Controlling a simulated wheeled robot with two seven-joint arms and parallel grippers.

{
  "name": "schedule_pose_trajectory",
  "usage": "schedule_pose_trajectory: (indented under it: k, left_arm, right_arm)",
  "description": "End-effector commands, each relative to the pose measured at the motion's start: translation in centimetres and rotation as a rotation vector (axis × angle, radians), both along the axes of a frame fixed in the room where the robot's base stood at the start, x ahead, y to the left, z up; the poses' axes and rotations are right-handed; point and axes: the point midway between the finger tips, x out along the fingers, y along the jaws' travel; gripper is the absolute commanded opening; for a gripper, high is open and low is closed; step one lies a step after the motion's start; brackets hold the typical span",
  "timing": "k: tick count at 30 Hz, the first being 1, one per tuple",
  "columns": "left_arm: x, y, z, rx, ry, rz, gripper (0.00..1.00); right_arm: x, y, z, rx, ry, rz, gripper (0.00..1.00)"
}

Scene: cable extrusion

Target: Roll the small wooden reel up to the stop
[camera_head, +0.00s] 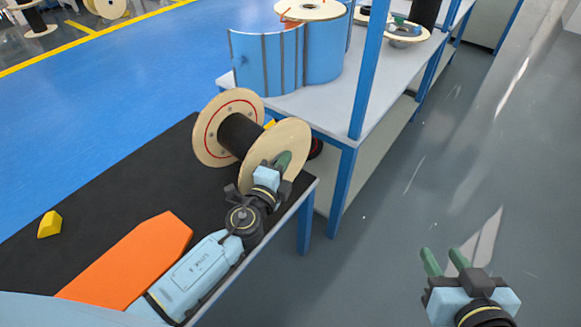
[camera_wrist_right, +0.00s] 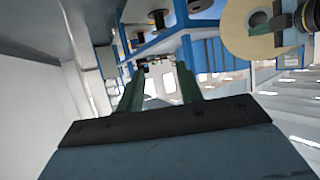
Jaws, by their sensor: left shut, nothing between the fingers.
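The small wooden reel (camera_head: 240,135) has two pale round flanges and a black wound core, with a red ring on the left flange. It rests on its flange rims at the far end of the black-topped table (camera_head: 120,190). My left gripper (camera_head: 284,159) is shut, its green fingertips in front of the near right flange; contact cannot be told. A yellow block (camera_head: 270,124), possibly the stop, is mostly hidden behind the reel. My right gripper (camera_head: 445,260) is open and empty over the floor. In the right wrist view, its fingers (camera_wrist_right: 158,85) are apart and a pale flange (camera_wrist_right: 250,30) shows.
An orange arrow-shaped piece (camera_head: 135,260) lies on the table beside my left arm. A yellow wedge (camera_head: 49,224) lies at the table's left. A blue-framed shelf (camera_head: 345,100) with a blue drum (camera_head: 268,60) stands behind the reel. The floor on the right is clear.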

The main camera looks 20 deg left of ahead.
Motion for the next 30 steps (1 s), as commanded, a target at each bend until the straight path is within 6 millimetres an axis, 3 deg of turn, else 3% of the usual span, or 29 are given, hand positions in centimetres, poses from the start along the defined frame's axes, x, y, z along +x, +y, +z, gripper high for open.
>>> schedule_pose_trajectory:
  k: [11,21,30]
  left_arm:
    - [0.1,0.3,0.0,-0.001,0.000,0.001,0.00]
    - [1.8,4.9,-0.1,0.002,0.000,0.004,0.00]
    - [1.9,5.5,0.0,0.000,0.000,0.003,0.00]
  right_arm:
    - [0.0,0.0,0.0,0.001,-0.003,0.000,0.36]
    - [1.5,1.2,3.5,0.063,-0.223,0.020,0.36]
    - [1.6,1.3,4.0,0.070,-0.251,0.020,0.36]
